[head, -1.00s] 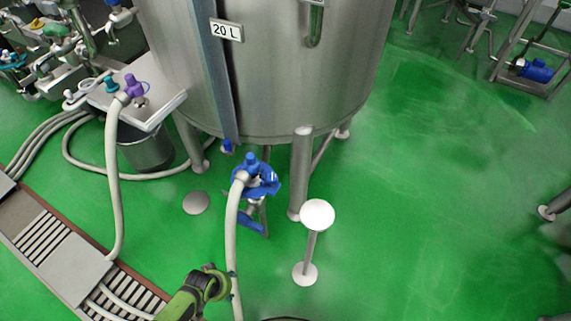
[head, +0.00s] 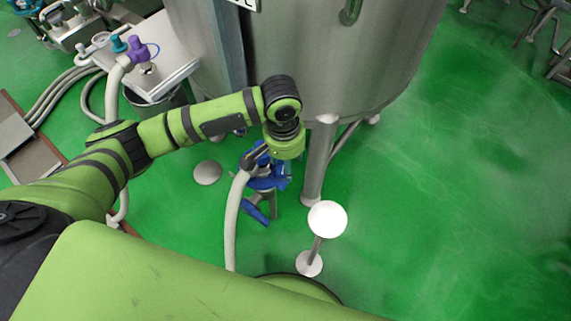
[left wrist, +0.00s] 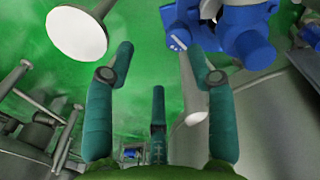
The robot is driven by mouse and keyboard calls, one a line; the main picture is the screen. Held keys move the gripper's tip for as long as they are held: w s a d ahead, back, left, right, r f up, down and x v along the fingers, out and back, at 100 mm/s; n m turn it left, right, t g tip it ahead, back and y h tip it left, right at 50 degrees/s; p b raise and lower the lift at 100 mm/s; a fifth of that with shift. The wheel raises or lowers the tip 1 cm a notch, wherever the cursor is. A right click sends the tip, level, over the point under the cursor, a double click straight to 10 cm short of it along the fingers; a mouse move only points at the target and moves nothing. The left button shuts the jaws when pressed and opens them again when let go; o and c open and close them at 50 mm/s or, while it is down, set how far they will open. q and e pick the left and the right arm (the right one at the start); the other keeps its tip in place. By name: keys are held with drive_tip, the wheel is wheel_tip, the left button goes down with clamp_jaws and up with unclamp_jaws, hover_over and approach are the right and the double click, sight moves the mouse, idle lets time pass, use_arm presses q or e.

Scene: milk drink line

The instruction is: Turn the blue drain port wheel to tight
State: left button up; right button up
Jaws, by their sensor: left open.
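The blue drain port fitting with its wheel (head: 265,183) is under the steel tank, partly hidden by my left gripper and wrist. A white hose (head: 231,220) joins it, and a blue lever (head: 255,214) hangs below. In the left wrist view blue parts of the fitting (left wrist: 247,48) fill the upper right; I cannot tell the wheel apart from them there. The blue fitting is beyond and beside the right-hand finger; contact is not clear. My right gripper is not in view.
The steel tank (head: 365,60) stands over the fitting on legs (head: 318,165). A white-topped post (head: 327,219) stands to the right and also shows in the left wrist view (left wrist: 76,33). A side shelf (head: 175,72) is at the left.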

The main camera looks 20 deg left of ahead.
sight(282, 171)
use_arm(q)
drive_tip(key=shift+w+a+r+n+y, duration=0.15)
drive_tip(key=shift+w+a, duration=0.15)
drive_tip(key=shift+a, duration=0.1)
drive_tip(key=shift+w+a+r+n+y, duration=0.1)
drive_tip(key=shift+w+a+n+y, duration=0.05)
drive_tip(key=shift+w+a, duration=0.2)
drive_tip(key=shift+s+f+b, duration=0.1)
drive_tip(key=shift+f+b, duration=0.3)
drive_tip(key=shift+f, duration=3.05)
